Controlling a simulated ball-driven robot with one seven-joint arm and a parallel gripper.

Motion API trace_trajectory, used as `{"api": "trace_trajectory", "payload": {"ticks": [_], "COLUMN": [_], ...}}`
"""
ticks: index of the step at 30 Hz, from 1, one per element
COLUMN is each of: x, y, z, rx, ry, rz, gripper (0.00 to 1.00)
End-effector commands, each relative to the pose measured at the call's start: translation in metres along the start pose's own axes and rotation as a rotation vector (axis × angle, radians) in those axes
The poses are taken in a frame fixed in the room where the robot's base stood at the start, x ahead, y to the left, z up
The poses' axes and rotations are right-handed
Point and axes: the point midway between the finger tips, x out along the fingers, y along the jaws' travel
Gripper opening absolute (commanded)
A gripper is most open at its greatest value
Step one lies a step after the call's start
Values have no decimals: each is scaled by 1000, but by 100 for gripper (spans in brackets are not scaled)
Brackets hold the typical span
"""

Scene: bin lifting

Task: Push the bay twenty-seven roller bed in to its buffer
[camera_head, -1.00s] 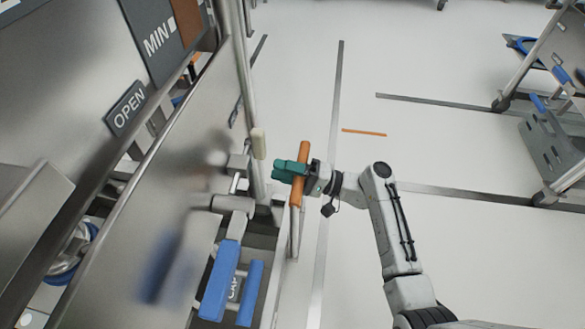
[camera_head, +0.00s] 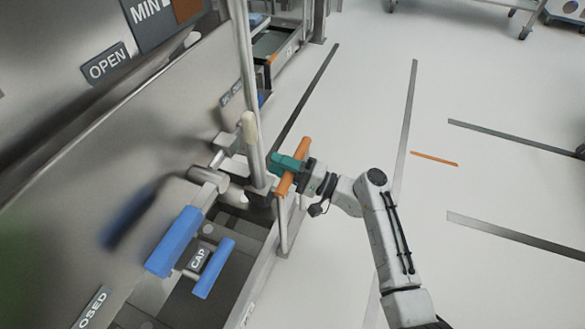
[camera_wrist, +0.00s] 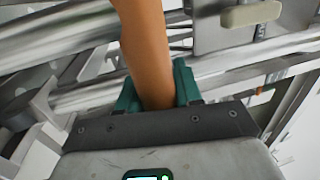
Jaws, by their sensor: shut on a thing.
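The roller bed (camera_head: 245,290) is the low grey frame at the lower middle of the head view, partly under the metal panel. An orange handle bar (camera_head: 293,180) stands on a metal post at its near side. My gripper (camera_head: 286,163), with green fingers, is shut around the orange handle. In the wrist view the orange bar (camera_wrist: 147,45) passes between the green fingers (camera_wrist: 157,88) and runs up out of the picture. The buffer cannot be made out, and no bay number is readable.
A large metal panel (camera_head: 110,150) with OPEN and MIN signs stands at the left. Blue handles (camera_head: 175,240) with a CAP label stick out beside it. A vertical post (camera_head: 246,90) stands close to my gripper. Open floor (camera_head: 490,180) lies to the right; carts stand at the top right.

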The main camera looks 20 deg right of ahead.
Motion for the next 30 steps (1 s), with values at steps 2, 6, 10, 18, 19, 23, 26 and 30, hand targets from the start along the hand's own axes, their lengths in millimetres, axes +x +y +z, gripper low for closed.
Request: {"api": "trace_trajectory", "payload": {"ticks": [2,6,10,18,19,23,26,30], "x": [-6,-4,-5,-5,-5,-3,-2,-1], "y": [10,10,9,9,8,6,5,4], "z": [-1,-3,-5,-7,-7,-6,-5,-5], "rx": [9,9,9,9,8,7,6,5], "ry": [11,17,23,32,31,25,21,18], "rz": [14,13,13,12,12,8,7,5], "gripper": [0,0,0,39,42,55,55,55]}}
